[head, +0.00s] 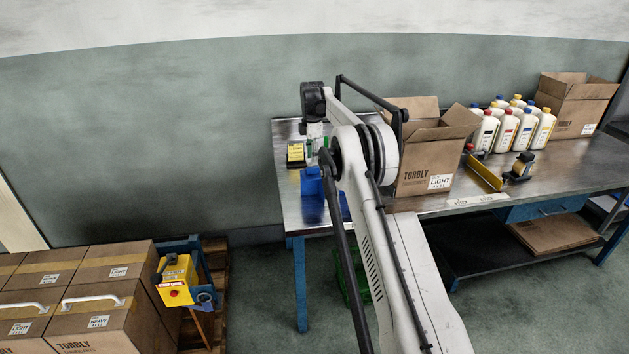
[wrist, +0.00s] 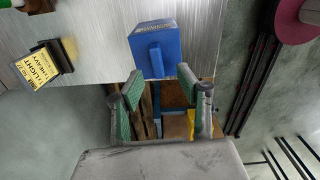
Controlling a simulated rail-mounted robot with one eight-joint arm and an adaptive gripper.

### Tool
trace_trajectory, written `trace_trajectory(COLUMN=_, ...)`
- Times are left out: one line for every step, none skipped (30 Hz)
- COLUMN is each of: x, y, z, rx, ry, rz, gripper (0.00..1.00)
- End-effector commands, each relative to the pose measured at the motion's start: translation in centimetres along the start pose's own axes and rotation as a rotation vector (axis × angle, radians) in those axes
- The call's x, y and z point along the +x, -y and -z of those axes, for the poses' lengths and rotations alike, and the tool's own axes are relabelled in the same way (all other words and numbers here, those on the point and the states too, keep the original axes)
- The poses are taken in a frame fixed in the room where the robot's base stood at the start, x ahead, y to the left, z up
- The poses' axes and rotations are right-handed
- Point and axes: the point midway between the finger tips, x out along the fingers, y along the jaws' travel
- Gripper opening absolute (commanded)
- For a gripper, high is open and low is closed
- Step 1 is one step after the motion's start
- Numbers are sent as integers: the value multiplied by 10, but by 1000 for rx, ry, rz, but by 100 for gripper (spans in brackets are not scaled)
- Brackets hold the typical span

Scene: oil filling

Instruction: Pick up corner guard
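I cannot tell for sure which thing is the corner guard. Two white bent bars, one at left (head: 24,307) and one nearer the middle (head: 93,302), lie along the top edges of the stacked cartons in the head view. A blue block with a raised handle (wrist: 153,48) is at the table edge in the wrist view, ahead of my gripper (wrist: 158,82); blue also shows beside my arm in the head view (head: 311,182). My gripper's fingers are spread apart with nothing between them. The arm hides part of the table's left end in the head view.
The metal table (head: 470,197) holds an open carton (head: 420,165), several white bottles (head: 505,128), a yellow tape dispenser (head: 521,166) and a yellow card stand (wrist: 45,62). Sealed cartons (head: 112,265) stand at the lower left, beside a yellow box on a blue frame (head: 176,280).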

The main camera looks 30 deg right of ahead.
Motion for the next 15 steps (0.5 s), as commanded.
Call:
trace_trajectory(x=2, y=0, z=0, rx=0, ry=0, rz=0, gripper=35)
trace_trajectory(x=3, y=0, z=0, rx=0, ry=0, rz=0, gripper=35)
trace_trajectory(x=4, y=0, z=0, rx=0, ry=0, rz=0, gripper=35)
trace_trajectory(x=5, y=0, z=0, rx=0, ry=0, rz=0, gripper=35)
trace_trajectory(x=7, y=0, z=0, rx=0, ry=0, rz=0, gripper=35)
trace_trajectory(x=9, y=-1, z=0, rx=0, ry=0, rz=0, gripper=35)
trace_trajectory(x=12, y=-2, z=0, rx=0, ry=0, rz=0, gripper=35)
trace_trajectory(x=15, y=-2, z=0, rx=0, ry=0, rz=0, gripper=35)
trace_trajectory(x=20, y=-3, z=0, rx=0, ry=0, rz=0, gripper=35)
trace_trajectory(x=24, y=-3, z=0, rx=0, ry=0, rz=0, gripper=35)
trace_trajectory(x=28, y=-4, z=0, rx=0, ry=0, rz=0, gripper=35)
trace_trajectory(x=33, y=-5, z=0, rx=0, ry=0, rz=0, gripper=35)
trace_trajectory(x=38, y=-5, z=0, rx=0, ry=0, rz=0, gripper=35)
trace_trajectory(x=42, y=-5, z=0, rx=0, ry=0, rz=0, gripper=35)
trace_trajectory(x=47, y=-5, z=0, rx=0, ry=0, rz=0, gripper=35)
